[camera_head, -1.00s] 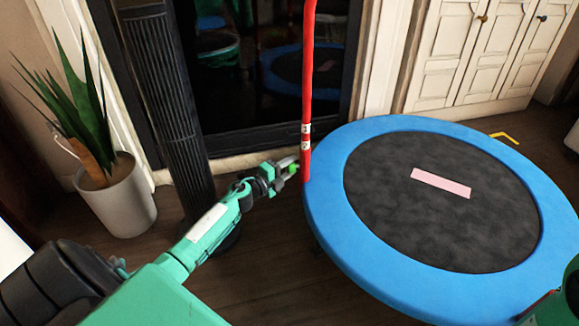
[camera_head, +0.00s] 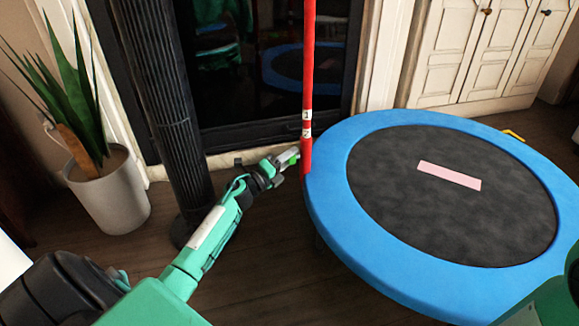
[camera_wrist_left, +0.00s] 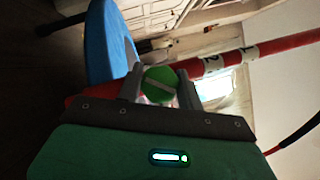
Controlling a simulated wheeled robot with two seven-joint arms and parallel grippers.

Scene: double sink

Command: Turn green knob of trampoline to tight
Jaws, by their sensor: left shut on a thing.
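The trampoline (camera_head: 330,205) has a blue padded rim and a dark mat, and it stands right of centre in the head view. My left gripper (camera_head: 290,158) is shut on the knob, beside the pole's lower part. In the left wrist view my gripper (camera_wrist_left: 160,90) has one finger on each side of the knob. My right gripper is not visible.
A black ribbed tower (camera_head: 165,110) stands close to my left arm. A potted plant (camera_head: 112,190) is at the left. White cabinets (camera_head: 475,50) stand at the back right. A pink strip (camera_head: 449,176) lies on the trampoline mat. The wooden floor in front is clear.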

